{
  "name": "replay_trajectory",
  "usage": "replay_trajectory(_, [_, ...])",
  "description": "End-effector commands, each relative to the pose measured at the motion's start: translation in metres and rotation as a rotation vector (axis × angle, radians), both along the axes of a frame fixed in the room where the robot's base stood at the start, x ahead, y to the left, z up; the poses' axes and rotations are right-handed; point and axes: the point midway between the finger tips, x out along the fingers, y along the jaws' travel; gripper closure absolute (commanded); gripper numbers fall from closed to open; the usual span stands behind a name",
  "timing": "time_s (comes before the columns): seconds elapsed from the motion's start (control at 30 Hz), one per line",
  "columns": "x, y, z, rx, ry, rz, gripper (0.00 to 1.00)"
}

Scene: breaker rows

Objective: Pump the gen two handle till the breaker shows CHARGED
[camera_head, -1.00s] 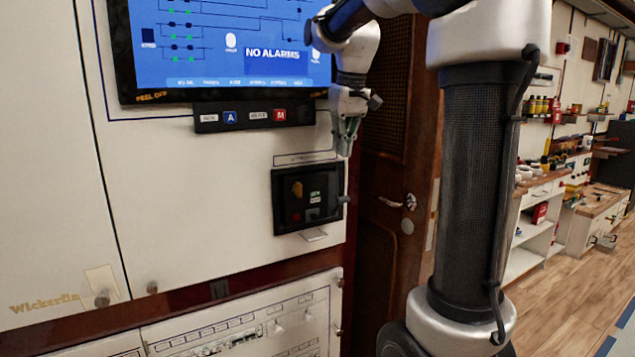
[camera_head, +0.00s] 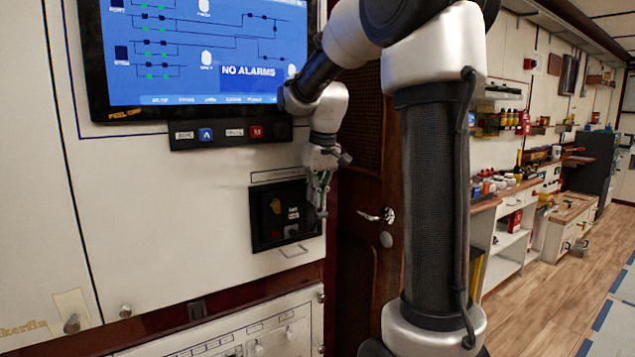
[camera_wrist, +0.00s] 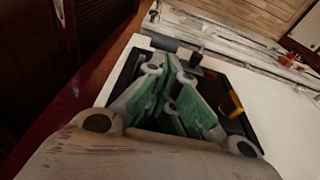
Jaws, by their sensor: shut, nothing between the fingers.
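A short dark cylinder, seemingly the handle (camera_wrist: 163,42), shows just beyond the fingertips. I cannot tell whether they touch.
A screen (camera_head: 200,50) reading NO ALARMS hangs above, with a button strip (camera_head: 230,133) under it. A brown door with a lever handle (camera_head: 377,215) is just right of the breaker. A lower panel (camera_head: 250,335) is below. Open floor and shelves lie farther right.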

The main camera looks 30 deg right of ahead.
Motion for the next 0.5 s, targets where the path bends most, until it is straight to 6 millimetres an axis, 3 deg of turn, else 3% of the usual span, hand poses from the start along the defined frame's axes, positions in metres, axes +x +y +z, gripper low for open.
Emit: replay_trajectory(0.5, [0.0009, 0.0, -0.0072, 0.0, -0.003, 0.0, 1.0])
